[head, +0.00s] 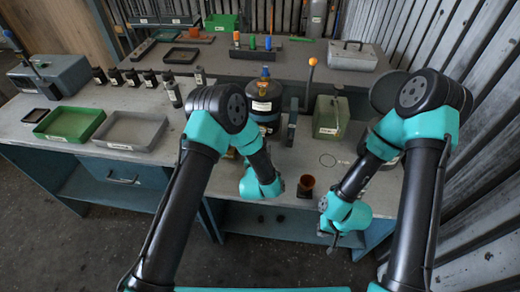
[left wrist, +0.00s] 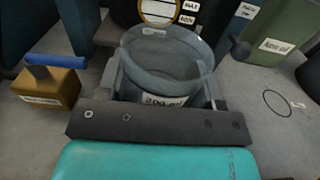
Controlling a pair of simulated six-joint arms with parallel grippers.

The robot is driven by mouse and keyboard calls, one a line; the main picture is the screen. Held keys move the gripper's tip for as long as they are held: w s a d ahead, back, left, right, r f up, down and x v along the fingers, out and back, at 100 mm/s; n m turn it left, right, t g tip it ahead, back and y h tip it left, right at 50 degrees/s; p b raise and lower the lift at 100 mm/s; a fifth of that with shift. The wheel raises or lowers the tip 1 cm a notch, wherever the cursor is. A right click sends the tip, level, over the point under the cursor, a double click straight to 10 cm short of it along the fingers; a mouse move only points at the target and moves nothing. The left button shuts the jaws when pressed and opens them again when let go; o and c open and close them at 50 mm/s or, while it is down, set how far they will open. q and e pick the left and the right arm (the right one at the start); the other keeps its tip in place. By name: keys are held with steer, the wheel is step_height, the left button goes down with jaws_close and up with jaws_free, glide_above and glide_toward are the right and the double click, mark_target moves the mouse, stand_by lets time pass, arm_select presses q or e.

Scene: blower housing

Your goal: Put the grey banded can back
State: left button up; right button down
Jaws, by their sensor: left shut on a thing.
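My left gripper (left wrist: 163,88) is shut on a see-through grey cup (left wrist: 168,72) with a white label on its front, one finger on each side. The cup stands upright and looks empty. In the head view my left wrist hides it. Small dark cans with pale labels stand in a row (head: 149,78) at the back left, with others nearer the middle (head: 173,93). I cannot tell which one is the grey banded can. My right gripper (head: 331,240) hangs at the table's front edge, apart from any object; its fingers are too small to read.
A dark labelled drum (head: 264,108) stands behind the left wrist. A green box (head: 330,119) and an empty drawn ring (head: 327,160) lie right of it. Green (head: 45,134) and grey (head: 102,143) trays lie left.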

arm_select(q)
steer(key=shift+w+f, duration=0.15)
steer(key=shift+w, duration=1.4)
steer(key=shift+w, duration=0.1)
steer(key=shift+w, duration=0.35)
steer(key=shift+f, duration=1.8)
steer(key=shift+f, duration=0.1)
steer(key=o, duration=1)
steer(key=shift+s, duration=0.1)
steer(key=s, duration=0.4)
steer(key=s+a, duration=0.1)
steer(key=s, duration=0.6)
steer(key=shift+s+a, duration=0.35)
steer(key=shift+s, duration=0.05)
